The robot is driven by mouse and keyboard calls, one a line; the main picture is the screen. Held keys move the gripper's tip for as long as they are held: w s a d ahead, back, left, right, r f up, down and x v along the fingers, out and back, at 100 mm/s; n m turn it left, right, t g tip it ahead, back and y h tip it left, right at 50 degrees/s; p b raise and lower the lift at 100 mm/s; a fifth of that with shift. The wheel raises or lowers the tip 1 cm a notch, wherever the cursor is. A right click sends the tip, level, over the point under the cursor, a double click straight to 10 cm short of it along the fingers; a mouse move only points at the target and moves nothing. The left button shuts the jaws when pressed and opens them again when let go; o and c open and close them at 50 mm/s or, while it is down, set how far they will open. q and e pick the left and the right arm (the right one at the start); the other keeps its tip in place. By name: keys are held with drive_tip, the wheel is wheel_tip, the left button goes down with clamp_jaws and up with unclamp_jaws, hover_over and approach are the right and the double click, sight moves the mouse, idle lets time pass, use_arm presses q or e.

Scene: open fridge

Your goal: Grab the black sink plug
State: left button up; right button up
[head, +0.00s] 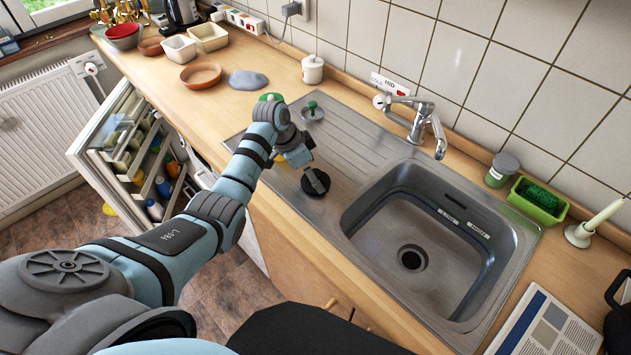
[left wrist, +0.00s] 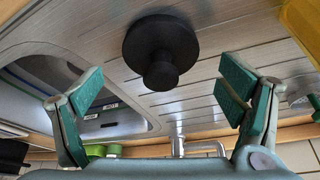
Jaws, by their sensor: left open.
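The black sink plug (head: 316,184), a round disc with a knob, lies on the ribbed steel drainboard (head: 352,150) left of the sink bowl. In the left wrist view the plug (left wrist: 160,48) shows knob toward the camera, centred between the fingers but beyond their tips. My left gripper (head: 304,165) is over the drainboard at the plug and partly covers it in the head view. The left wrist view shows this gripper (left wrist: 160,90) open and empty, with green pads wide apart. My right gripper is not in view.
A metal lid-like piece with a green knob (head: 312,111) stands behind the gripper. The sink bowl (head: 430,235) and tap (head: 425,120) are to the right. An open fridge (head: 140,165) is below left.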

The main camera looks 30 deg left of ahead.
sight(315, 172)
use_arm(q)
drive_tip(key=x, duration=0.3)
drive_tip(key=shift+a, duration=0.1)
drive_tip(key=shift+r, duration=0.1)
drive_tip(key=c, duration=1.2)
wheel_tip(315, 172, up, 20)
